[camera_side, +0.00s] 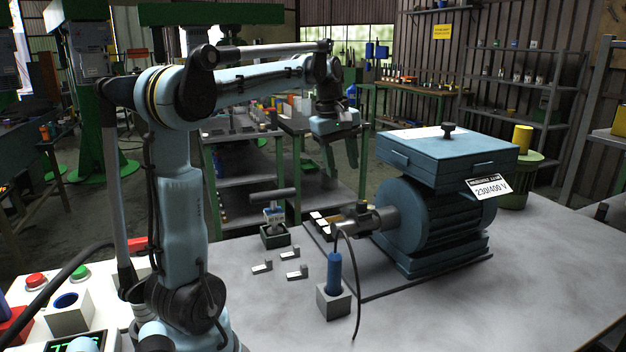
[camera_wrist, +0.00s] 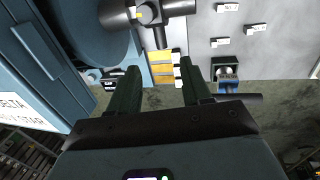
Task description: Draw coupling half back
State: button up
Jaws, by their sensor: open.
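The blue motor (camera_side: 428,225) stands on the grey bench, with a grey cylindrical coupling (camera_side: 375,219) on its shaft at the left. In the wrist view the coupling (camera_wrist: 117,13) shows at the top edge beside the motor (camera_wrist: 85,28); it is partly cut off, and I cannot clearly tell its two halves apart. My gripper (camera_side: 341,170) hangs above and behind the coupling, fingers pointing down, apart from it. In the wrist view my gripper (camera_wrist: 160,68) is open, with nothing held between its fingers.
A blue-handled tool (camera_side: 334,272) stands in a grey block at the front. A T-handled tool (camera_side: 286,193) stands in a dark holder (camera_side: 275,240). Small metal pieces (camera_side: 290,255) lie nearby. A tray with yellow pieces (camera_wrist: 160,68) lies near the coupling. The right front bench is clear.

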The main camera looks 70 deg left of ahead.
aim_at(348, 211)
jog(key=f, duration=0.4)
jog(key=w+f, duration=0.1)
jog(key=f, duration=0.3)
jog(key=w+f, duration=0.1)
jog(key=f, duration=0.2)
jog(key=shift+w+f, duration=0.15)
jog(key=shift+f, duration=0.25)
jog(key=shift+c, duration=0.4)
grip_shut()
